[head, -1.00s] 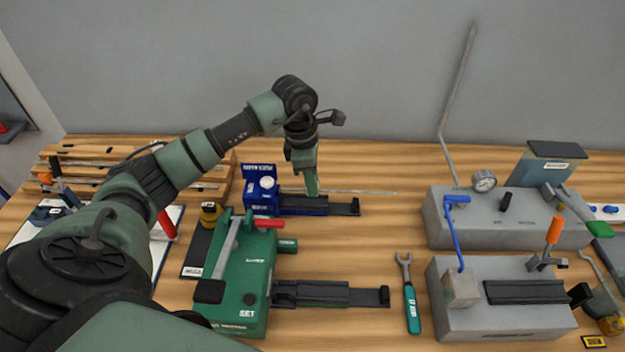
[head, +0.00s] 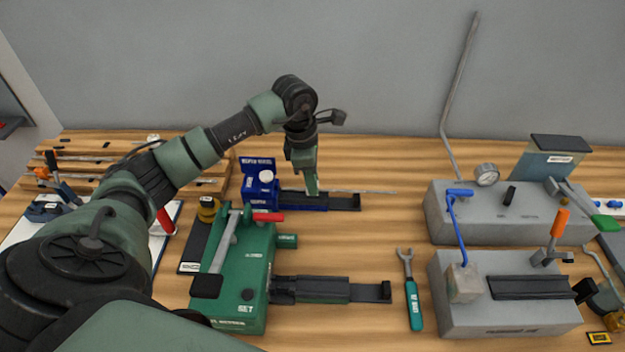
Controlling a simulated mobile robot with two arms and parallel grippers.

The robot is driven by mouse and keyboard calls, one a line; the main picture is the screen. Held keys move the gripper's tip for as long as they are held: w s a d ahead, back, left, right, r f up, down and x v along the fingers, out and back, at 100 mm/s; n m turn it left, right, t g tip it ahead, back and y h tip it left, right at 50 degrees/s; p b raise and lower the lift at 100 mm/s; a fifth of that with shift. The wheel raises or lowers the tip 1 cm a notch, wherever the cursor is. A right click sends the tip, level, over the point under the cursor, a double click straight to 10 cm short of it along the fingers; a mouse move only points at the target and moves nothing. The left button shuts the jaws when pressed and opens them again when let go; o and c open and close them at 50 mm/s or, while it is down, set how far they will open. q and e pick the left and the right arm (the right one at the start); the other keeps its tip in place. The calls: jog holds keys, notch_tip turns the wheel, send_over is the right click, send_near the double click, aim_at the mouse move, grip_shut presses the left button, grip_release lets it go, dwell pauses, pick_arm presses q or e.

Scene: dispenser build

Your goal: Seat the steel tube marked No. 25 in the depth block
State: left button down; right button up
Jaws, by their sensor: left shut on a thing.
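A thin grey steel tube (head: 375,192) lies level over the black rail of the blue block (head: 260,200) at the back centre. I take this block for the depth block, but its label is too small to read surely. My left gripper (head: 311,192) points down over the rail and is shut on the tube. The tube's right end sticks out past the rail's end. Its left end is hidden near the gripper and block, so I cannot tell whether it touches the block. The No. 25 mark is not readable. My right gripper is not in view.
A green machine (head: 245,275) with a red-handled lever and black rail stands in front. A teal-handled wrench (head: 412,300) lies to its right. Two grey blocks, the rear one (head: 520,222) with a gauge (head: 487,176), fill the right. A wooden rack (head: 205,187) with rods stands left.

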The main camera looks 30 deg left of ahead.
pick_arm(q)
jog(key=shift+f+b, duration=0.65)
jog(key=shift+f, duration=0.05)
dwell(0.7)
jog(key=shift+s+a, duration=0.1)
jog(key=shift+a, duration=0.1)
jog(key=shift+s+a+b, duration=0.3)
jog(key=shift+s+a, duration=0.3)
jog(key=shift+a, duration=0.35)
jog(key=shift+s+a+b, duration=0.25)
jog(key=shift+s+a, duration=0.35)
jog(key=shift+a, duration=0.35)
jog(key=shift+a, duration=0.1)
jog(key=c, duration=1.2)
grip_release()
jog(key=shift+c, duration=0.2)
jog(key=o, duration=0.3)
jog(key=shift+o, duration=0.2)
jog(key=shift+r, duration=0.15)
